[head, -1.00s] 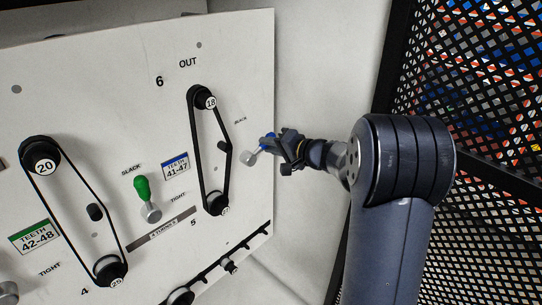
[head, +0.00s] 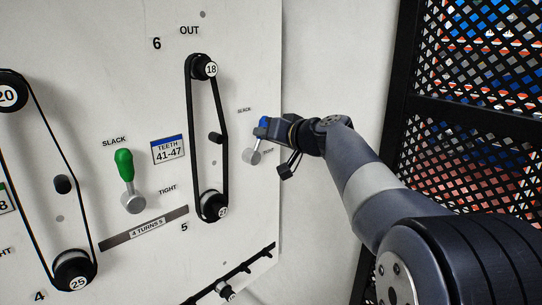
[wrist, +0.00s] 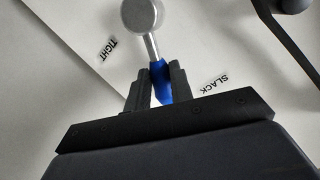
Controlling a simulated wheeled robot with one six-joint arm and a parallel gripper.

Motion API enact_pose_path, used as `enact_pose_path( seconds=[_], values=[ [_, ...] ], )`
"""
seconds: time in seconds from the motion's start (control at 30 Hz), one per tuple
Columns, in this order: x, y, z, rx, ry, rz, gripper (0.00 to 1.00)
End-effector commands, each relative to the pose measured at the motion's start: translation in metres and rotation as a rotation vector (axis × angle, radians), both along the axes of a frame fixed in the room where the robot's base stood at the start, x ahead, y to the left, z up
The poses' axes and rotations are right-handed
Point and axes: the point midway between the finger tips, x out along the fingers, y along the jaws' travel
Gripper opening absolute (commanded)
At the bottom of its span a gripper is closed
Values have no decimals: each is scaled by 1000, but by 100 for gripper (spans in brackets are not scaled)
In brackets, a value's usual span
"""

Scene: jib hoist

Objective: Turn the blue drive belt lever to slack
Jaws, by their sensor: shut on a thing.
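The blue drive belt lever (head: 262,131) is on the white panel, right of the belt with pulleys 18 and 27. Its round grey hub (head: 251,157) is below its blue handle, and the lever points up and slightly right. A small SLACK label (head: 244,110) is above it to the left; the label right of the hub is partly hidden. My gripper (head: 266,128) is shut on the blue handle. In the wrist view the two fingers (wrist: 158,82) pinch the blue handle (wrist: 161,83), between the TIGHT label (wrist: 108,49) and the SLACK label (wrist: 214,85).
A green lever (head: 124,165) stands upright left of the belt (head: 189,140). A black rail (head: 240,268) runs along the panel's lower edge. A black-framed mesh wall (head: 470,85) is at the right, behind my arm.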

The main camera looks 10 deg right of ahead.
Motion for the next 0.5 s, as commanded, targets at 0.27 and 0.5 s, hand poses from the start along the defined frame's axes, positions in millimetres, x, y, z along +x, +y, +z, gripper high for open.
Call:
enact_pose_path(
  seconds=[0.27,0.5],
  values=[
    [-9,13,-4,-194,-129,3,0],
    [-14,21,-1,-319,-211,3,0]
  ],
)
